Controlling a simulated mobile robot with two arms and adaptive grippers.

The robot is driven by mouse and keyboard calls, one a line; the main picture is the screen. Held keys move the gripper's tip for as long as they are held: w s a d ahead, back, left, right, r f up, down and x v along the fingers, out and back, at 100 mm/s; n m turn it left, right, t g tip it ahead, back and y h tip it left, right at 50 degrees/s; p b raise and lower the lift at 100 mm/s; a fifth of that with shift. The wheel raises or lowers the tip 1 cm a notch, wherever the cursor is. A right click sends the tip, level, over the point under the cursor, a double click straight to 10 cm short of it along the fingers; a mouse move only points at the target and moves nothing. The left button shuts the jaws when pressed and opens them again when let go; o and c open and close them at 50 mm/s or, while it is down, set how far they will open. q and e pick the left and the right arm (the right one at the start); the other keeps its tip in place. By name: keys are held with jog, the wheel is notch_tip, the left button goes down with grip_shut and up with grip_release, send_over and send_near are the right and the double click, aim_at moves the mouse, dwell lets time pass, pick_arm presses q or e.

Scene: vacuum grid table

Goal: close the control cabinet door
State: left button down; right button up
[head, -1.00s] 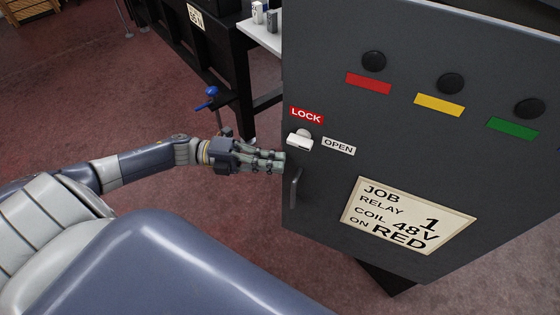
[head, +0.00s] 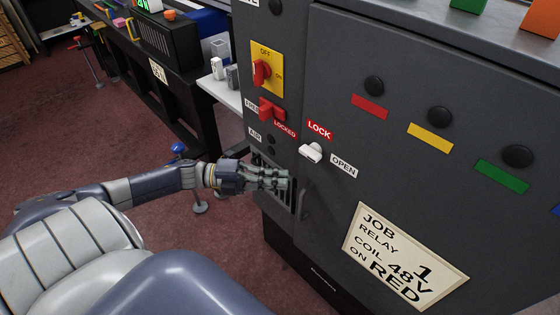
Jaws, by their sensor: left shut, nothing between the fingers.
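The dark grey control cabinet door (head: 400,165) fills the right of the head view. Its left edge lies along the cabinet's front frame (head: 292,55), and the door looks flush or nearly so; a small gap cannot be ruled out. A white latch knob (head: 311,153) sits between the red LOCK label (head: 320,130) and the white OPEN label (head: 344,167). A dark pull handle (head: 304,204) is below it. My left gripper (head: 287,180) is shut and empty, in front of the vent (head: 268,183) just left of the door's edge. Contact cannot be told. My right gripper is not in view.
The cabinet frame carries a yellow plate with a red rotary switch (head: 262,73) and a red lever (head: 271,110). A black workbench (head: 150,75) and a small white table (head: 225,92) stand behind left. The reddish floor (head: 150,135) is open at left.

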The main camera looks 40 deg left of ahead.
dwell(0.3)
pick_arm(q)
jog(key=v, duration=1.2)
